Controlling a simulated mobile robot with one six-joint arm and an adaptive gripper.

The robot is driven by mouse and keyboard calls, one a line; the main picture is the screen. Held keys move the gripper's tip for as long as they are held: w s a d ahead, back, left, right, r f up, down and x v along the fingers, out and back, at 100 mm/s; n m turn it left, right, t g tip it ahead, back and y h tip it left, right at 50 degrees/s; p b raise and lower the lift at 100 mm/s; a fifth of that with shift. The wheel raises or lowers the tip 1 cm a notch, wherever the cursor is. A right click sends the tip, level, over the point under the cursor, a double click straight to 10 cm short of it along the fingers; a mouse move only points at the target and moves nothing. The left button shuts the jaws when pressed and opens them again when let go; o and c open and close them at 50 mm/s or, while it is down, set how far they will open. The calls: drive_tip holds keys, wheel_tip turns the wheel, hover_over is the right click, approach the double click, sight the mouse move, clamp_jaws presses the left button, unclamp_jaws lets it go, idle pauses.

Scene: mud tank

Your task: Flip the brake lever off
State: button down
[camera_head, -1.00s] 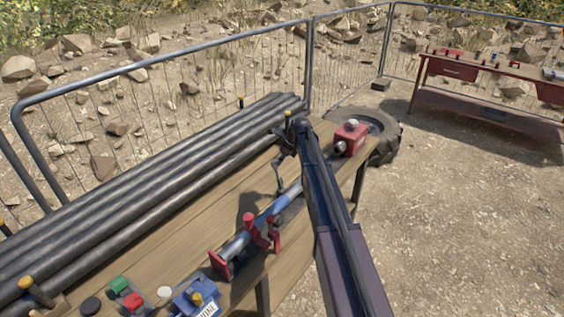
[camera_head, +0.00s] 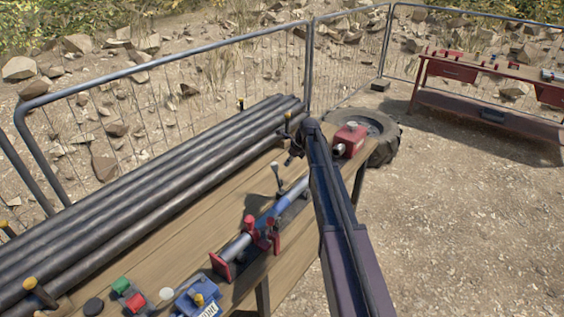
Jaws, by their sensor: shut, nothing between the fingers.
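A small dark lever (camera_head: 277,176), which looks like the brake lever, stands tilted on the wooden bench at the far end of a blue and grey cylinder (camera_head: 262,217). Red clamp-like parts (camera_head: 262,236) sit around the cylinder. My gripper (camera_head: 293,158) is shut and empty, small and dark, just above and to the right of the lever, apart from it in this view. My arm hides part of the bench behind it.
Long dark pipes (camera_head: 150,200) lie along the bench's left side. A red device (camera_head: 349,139) is at the far end, near a tyre (camera_head: 385,140). A blue box (camera_head: 198,298) and a green and red button unit (camera_head: 128,294) are at the near end.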

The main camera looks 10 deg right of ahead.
drive_tip(key=p+v, duration=0.9)
drive_tip(key=v, duration=0.1)
drive_tip(key=shift+w+a+r, duration=0.15)
drive_tip(key=shift+w+r, duration=0.1)
idle(0.5)
drive_tip(key=s+a+f+n+g+h+b, duration=0.1)
drive_tip(key=s+a+f+n, duration=0.1)
drive_tip(key=s+n, duration=0.6)
drive_tip(key=s+a+f+n+h+b, duration=0.2)
drive_tip(key=s+n, duration=0.7)
drive_tip(key=s, duration=0.6)
drive_tip(key=s+a+f+n+g+h+b, duration=0.1)
drive_tip(key=s+a+f+n+b, duration=0.1)
drive_tip(key=s+n, duration=0.6)
drive_tip(key=s+a, duration=0.1)
drive_tip(key=s, duration=0.2)
drive_tip(key=shift+s+f+n+g, duration=0.3)
drive_tip(key=shift+f+n, duration=0.1)
drive_tip(key=shift+a, duration=0.1)
